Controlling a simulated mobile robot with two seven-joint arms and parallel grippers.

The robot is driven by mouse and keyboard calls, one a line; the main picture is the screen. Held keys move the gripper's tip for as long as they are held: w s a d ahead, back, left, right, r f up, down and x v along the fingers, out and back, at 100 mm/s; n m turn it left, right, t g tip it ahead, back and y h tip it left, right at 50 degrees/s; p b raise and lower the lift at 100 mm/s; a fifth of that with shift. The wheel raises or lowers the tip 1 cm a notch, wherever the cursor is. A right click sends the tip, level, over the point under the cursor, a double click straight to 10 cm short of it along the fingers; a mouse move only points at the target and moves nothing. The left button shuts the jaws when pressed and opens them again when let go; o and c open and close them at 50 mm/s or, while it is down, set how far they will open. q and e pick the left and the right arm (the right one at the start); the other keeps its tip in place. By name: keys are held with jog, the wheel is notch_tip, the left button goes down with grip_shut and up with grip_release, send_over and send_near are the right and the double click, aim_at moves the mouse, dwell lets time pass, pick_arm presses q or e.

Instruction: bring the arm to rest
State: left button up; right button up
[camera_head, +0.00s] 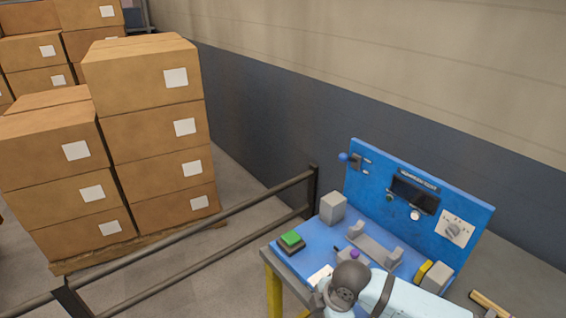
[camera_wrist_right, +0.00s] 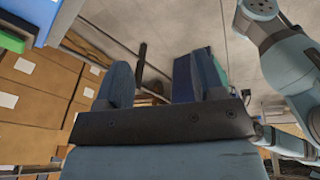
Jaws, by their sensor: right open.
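My right gripper (camera_wrist_right: 160,78) shows in the right wrist view with its two dark blue fingers apart and nothing between them. Floor and a dark rail lie beyond the fingers. In the head view my light blue right arm (camera_head: 415,300) reaches over the front of a blue workstation (camera_head: 318,237); its gripper cannot be made out there. The arm hides part of the bench top. My left gripper is not seen in the head view.
The bench has an upright blue panel (camera_head: 455,208), a grey block (camera_head: 333,207), a green-topped block (camera_head: 291,239) and a grey cradle (camera_head: 375,247). A dark railing (camera_head: 240,207) runs beside it. Stacked cartons (camera_head: 155,120) stand left. Floor between cartons and railing is clear.

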jog(key=s+a+f+m+t+y, duration=0.4)
jog(key=m, duration=0.3)
jog(key=s+d+f+m+t+h, duration=0.1)
jog(key=s+d+f+m+t, duration=0.1)
jog(key=s+d+m, duration=0.3)
jog(key=s+d+f+m+t+h, duration=0.2)
jog(key=s+d+f+m+t, duration=0.1)
jog(key=d, duration=0.6)
jog(key=s+m+t, duration=0.1)
jog(key=s+m, duration=0.1)
jog(key=s, duration=0.1)
jog(key=shift+s+d+f+h, duration=0.15)
jog(key=shift+s+d+h, duration=0.15)
jog(key=shift+d, duration=0.1)
